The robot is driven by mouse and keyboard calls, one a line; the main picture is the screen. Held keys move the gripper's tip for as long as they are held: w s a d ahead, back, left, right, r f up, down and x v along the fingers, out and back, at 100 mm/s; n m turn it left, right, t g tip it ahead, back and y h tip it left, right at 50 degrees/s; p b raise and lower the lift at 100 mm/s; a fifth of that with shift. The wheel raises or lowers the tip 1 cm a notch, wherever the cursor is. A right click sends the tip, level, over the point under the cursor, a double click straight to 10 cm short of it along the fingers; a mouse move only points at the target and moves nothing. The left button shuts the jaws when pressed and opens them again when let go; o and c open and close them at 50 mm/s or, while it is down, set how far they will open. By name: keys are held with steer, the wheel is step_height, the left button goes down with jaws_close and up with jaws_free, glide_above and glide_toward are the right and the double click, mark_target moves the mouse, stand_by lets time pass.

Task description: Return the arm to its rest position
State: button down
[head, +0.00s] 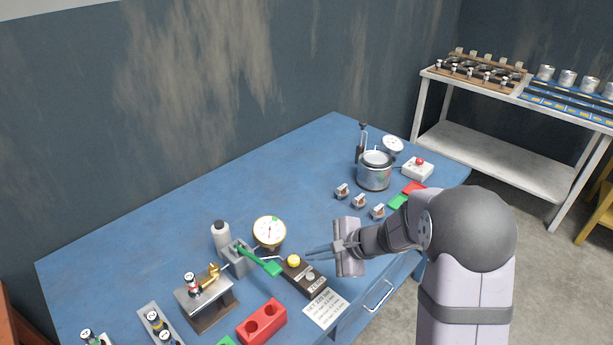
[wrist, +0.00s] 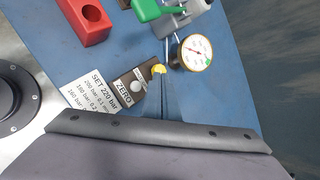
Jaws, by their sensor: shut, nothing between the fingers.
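My gripper (head: 309,254) is shut and empty. It hangs above the blue table (head: 190,170) near its front edge, its fingertips pointing left in the head view. They appear close to the yellow button of a dark ZERO box (head: 302,277), and I cannot tell whether they touch it. In the wrist view the gripper's fingers (wrist: 166,72) show end-on beside the yellow button (wrist: 158,69). The arm reaches in from the right of the head view.
A pressure gauge (head: 269,231) and a green-handled pump (head: 240,258) stand left of the gripper. A red block (head: 262,322) and a paper card (head: 325,309) lie in front. A metal pot (head: 375,171) stands at the back right. The table's back left is clear.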

steer(key=s+f+n+g, duration=0.1)
steer(key=s+f+n, duration=0.1)
steer(key=s, duration=0.1)
steer(key=s+d+f+n+g+h, duration=0.1)
steer(key=s+f+g, duration=0.1)
steer(key=s, duration=0.2)
steer(key=s+d+f+n+g, duration=0.1)
steer(key=s+f+n, duration=0.1)
steer(key=s, duration=0.2)
steer(key=shift+s+d+n+h, duration=0.15)
steer(key=shift+n+h, duration=0.15)
steer(key=shift+h, duration=0.1)
steer(key=s+d+r+n+g+h, duration=0.1)
steer(key=s+d+n+g+h, duration=0.15)
steer(key=s+d+n, duration=0.4)
steer(key=s+d+n+g+h, duration=0.1)
steer(key=s+d+n+h, duration=0.15)
steer(key=s, duration=0.65)
steer(key=r, duration=0.1)
steer(key=w+r+t, duration=0.1)
steer(key=r, duration=0.1)
steer(key=r+n+t+h, duration=0.1)
steer(key=r, duration=0.1)
steer(key=shift+w+d+t, duration=0.2)
steer(key=shift+w+t, duration=0.05)
steer(key=shift+w, duration=0.1)
steer(key=c, duration=2.5)
jaws_free()
